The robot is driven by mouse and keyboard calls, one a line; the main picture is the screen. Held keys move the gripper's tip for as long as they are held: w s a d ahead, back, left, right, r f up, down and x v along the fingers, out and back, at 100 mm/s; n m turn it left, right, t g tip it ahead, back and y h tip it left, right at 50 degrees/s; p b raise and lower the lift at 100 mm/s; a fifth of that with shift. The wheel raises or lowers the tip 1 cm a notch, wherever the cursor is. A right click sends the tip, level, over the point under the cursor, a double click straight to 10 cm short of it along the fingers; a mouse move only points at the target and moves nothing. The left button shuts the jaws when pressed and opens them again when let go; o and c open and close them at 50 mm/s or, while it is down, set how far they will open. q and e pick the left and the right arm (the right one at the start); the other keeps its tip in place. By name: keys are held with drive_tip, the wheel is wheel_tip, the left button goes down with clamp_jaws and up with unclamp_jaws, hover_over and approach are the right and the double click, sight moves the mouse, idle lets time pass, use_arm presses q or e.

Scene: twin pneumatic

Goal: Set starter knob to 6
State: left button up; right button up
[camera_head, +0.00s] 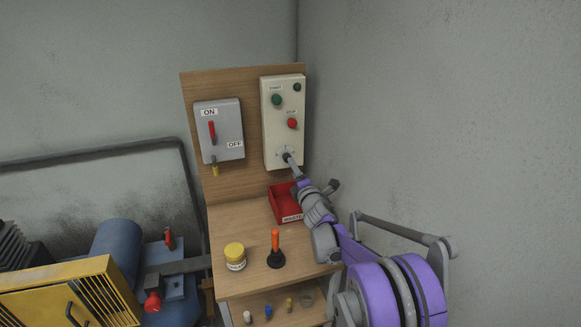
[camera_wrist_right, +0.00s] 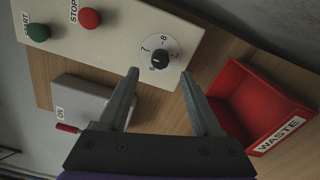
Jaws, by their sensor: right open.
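The starter knob (camera_wrist_right: 160,59) is small, black and round, on a white dial plate with 6, 7 and 8 readable around it. It sits at the lower end of the cream starter box (camera_head: 284,120). A small pale mark shows on the knob, but I cannot tell for sure which number it points to. My right gripper (camera_wrist_right: 159,74) is open, its two fingers apart in front of the knob with nothing held. In the head view the right gripper (camera_head: 289,160) is at the dial and partly hides it. My left gripper is not in view.
A grey ON/OFF switch box (camera_head: 222,145) with a red lever is left of the starter box. A red WASTE bin (camera_head: 284,195) is just below the dial. A yellow jar (camera_head: 235,254) and an orange-handled tool (camera_head: 275,245) stand on the bench.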

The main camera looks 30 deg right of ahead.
drive_tip(key=v, duration=0.3)
drive_tip(key=shift+s+a, duration=0.1)
drive_tip(key=shift+s, duration=0.3)
drive_tip(key=s+a+f+m+g+y, duration=0.1)
drive_tip(key=s+a+f+m+g, duration=0.3)
drive_tip(key=s, duration=0.8)
drive_tip(key=s+a+f+m+g+y, duration=0.2)
drive_tip(key=s+a+f+m+g, duration=0.2)
drive_tip(key=s+a+m, duration=0.4)
drive_tip(key=s+a+f+m+g+y, duration=0.1)
drive_tip(key=s+a+f+m+g, duration=0.3)
drive_tip(key=s+a, duration=0.8)
drive_tip(key=s+f+m, duration=0.1)
drive_tip(key=s+m, duration=0.1)
drive_tip(key=s, duration=0.3)
drive_tip(key=shift+s+a, duration=0.2)
drive_tip(key=shift+s, duration=0.15)
drive_tip(key=shift+f, duration=0.1)
